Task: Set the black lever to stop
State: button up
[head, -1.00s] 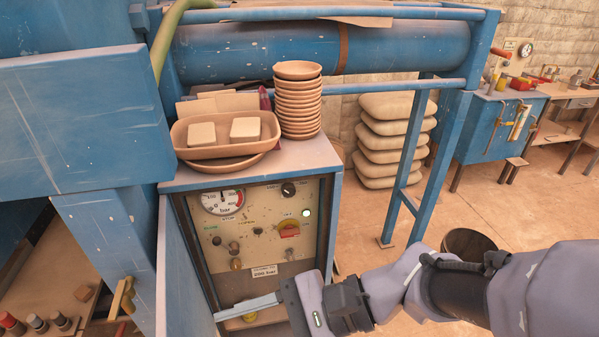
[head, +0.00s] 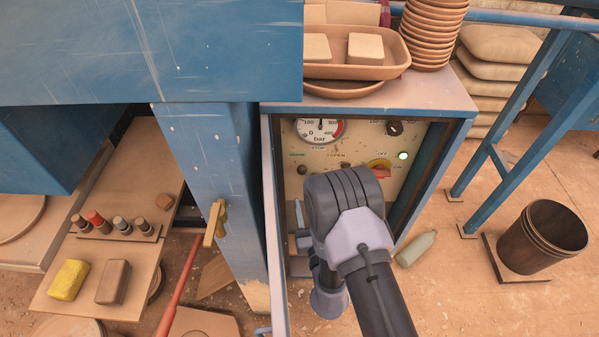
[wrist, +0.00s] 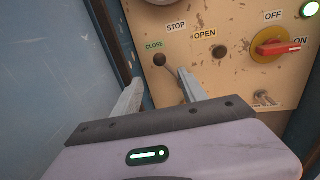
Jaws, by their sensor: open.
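The black lever's round dark knob (wrist: 159,60) stands just below the green CLOSE label on the beige control panel (wrist: 190,20). It also shows in the head view (head: 302,169). The STOP label (wrist: 176,26) is up and right of the knob, and the OPEN label (wrist: 205,34) is further right. My gripper (wrist: 160,78) is open and empty. Its fingers point at the panel, and the knob appears between and just beyond the tips in the wrist view. Contact cannot be made out. The lever's lower part is unclear near the right finger. My wrist hides the lower panel in the head view.
A red rotary switch on a yellow plate (wrist: 275,48) and a lit green lamp (wrist: 309,10) are at right. The blue cabinet side wall (wrist: 50,80) is close on the left. A pressure gauge (head: 320,129) is above; a tray (head: 355,66) and stacked bowls (head: 432,30) stand on top.

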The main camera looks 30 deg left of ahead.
aim_at(303, 174)
jog(key=b+x, duration=0.2)
jog(key=x, duration=0.9)
jog(key=shift+w+b, duration=0.15)
jog(key=shift+b, duration=0.2)
grip_shut()
jog(key=shift+f, duration=0.1)
dwell(0.5)
